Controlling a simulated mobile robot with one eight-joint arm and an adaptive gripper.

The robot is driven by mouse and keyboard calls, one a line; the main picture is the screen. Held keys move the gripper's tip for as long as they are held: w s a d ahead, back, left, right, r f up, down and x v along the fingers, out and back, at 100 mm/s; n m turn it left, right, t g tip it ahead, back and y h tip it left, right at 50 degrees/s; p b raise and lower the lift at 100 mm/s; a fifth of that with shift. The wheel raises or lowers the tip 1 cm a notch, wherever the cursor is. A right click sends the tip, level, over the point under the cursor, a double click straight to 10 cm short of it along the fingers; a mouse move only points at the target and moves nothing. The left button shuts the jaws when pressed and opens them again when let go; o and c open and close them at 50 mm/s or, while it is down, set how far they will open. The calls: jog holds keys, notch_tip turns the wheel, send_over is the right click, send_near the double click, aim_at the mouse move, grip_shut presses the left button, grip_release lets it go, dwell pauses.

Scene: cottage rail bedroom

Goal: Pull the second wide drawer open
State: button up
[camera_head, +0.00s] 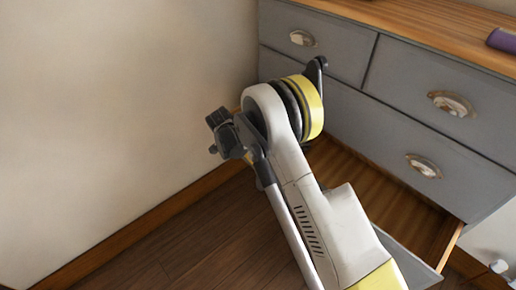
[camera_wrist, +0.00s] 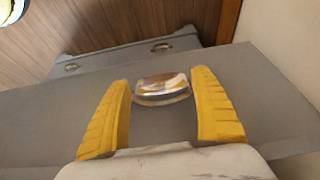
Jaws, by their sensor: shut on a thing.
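The grey dresser shows in the head view with an upper wide drawer (camera_head: 470,178) shut. Below it, the second wide drawer (camera_head: 385,200) stands pulled out, its wooden inside showing. My arm covers much of its front in that view and hides my fingers. In the wrist view, the two yellow fingers of my gripper (camera_wrist: 163,104) sit on either side of a shiny cup handle (camera_wrist: 161,88) on a grey drawer front (camera_wrist: 270,85). My gripper is shut on this handle.
Two small top drawers, with handles (camera_head: 303,38) and (camera_head: 452,103), are shut. A purple object (camera_head: 503,39) lies on the wooden top (camera_head: 425,22). A bare wall (camera_head: 120,110) stands at left, with clear wooden floor (camera_head: 190,240) before it. A lower grey front with handles (camera_wrist: 162,47) shows in the wrist view.

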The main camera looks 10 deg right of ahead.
jog(key=shift+s+a, duration=0.6)
jog(key=shift+a, duration=0.2)
jog(key=shift+s+a, duration=0.55)
jog(key=shift+a, duration=0.2)
jog(key=o, duration=1.2)
jog(key=shift+r, duration=0.15)
jog(key=v, duration=1.1)
jog(key=shift+r, duration=0.4)
